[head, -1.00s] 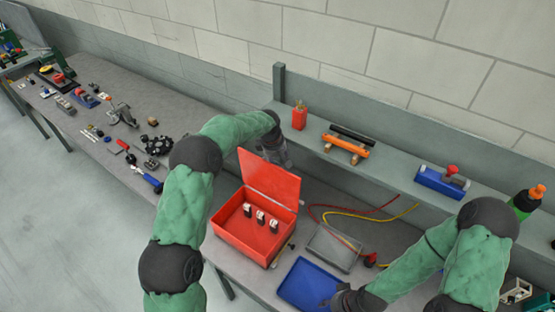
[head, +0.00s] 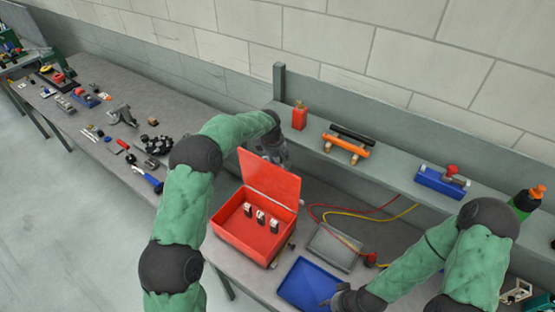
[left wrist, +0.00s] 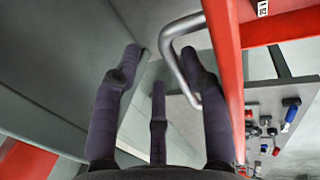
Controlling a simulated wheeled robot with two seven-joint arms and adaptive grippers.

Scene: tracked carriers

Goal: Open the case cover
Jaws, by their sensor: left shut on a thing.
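The red case (head: 232,243) stands on the bench in the middle of the head view. Its red cover (head: 270,178) stands up from the far edge, so the case is open. Three small pale-and-dark parts (head: 260,216) stand inside. My left gripper (head: 275,152) is at the cover's upper edge, partly hidden behind it. In the left wrist view the left gripper's fingers (left wrist: 166,70) are around a grey bar handle (left wrist: 172,62) beside the red cover (left wrist: 224,70). My right gripper (head: 342,300) is at the blue tray, its fingers unclear.
A blue tray (head: 308,284) and a grey tray (head: 333,247) lie right of the case, with red and yellow cables (head: 375,214) behind. A raised shelf (head: 395,172) carries an orange tool (head: 346,146) and a blue holder (head: 440,182). Loose tools crowd the left bench.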

